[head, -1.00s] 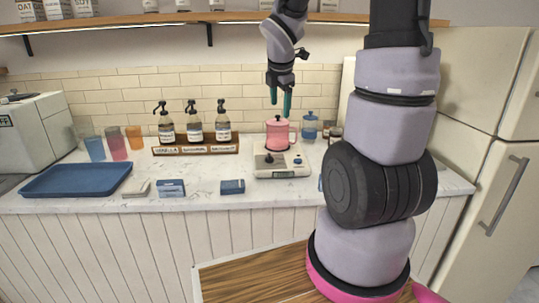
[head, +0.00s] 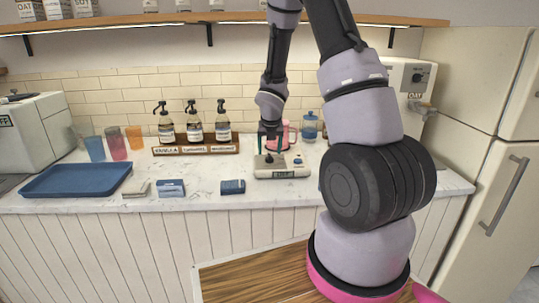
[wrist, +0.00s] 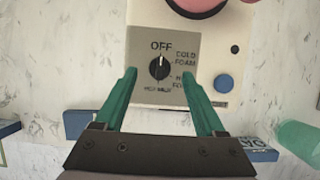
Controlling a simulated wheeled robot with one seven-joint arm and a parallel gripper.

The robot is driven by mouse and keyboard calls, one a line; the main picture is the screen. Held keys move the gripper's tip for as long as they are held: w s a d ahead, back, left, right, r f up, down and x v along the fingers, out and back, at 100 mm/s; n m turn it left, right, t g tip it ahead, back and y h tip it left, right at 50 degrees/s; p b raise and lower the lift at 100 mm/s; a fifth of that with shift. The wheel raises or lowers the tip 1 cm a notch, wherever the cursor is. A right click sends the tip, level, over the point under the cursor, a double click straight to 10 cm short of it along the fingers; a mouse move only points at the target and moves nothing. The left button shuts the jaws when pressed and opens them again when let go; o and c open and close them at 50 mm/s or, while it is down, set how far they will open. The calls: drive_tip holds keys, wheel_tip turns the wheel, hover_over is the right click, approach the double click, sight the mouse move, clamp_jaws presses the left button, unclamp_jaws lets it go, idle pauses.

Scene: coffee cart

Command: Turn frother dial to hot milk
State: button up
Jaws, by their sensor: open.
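The frother (head: 288,172) is a cream base with a pink jug (head: 287,133) on it, standing on the counter. Its dial (wrist: 159,67) is a dark knob on a grey panel in the wrist view, with its white mark toward the OFF label at the top. Labels for cold foam, hot foam and hot milk surround it; the hot milk label is at the lower left. My gripper (wrist: 158,72) is open, its two green fingers on either side of the dial in the picture. I cannot tell if they touch it. In the head view, my gripper (head: 269,157) partly hides the dial.
A blue button (wrist: 223,84) sits right of the dial. A pump bottle rack (head: 195,149) stands at the back, and a blue tray (head: 75,180) lies far left.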

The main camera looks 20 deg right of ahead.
sight(269, 158)
drive_tip(key=shift+x, duration=1.45)
drive_tip(key=shift+c, duration=0.4)
clamp_jaws()
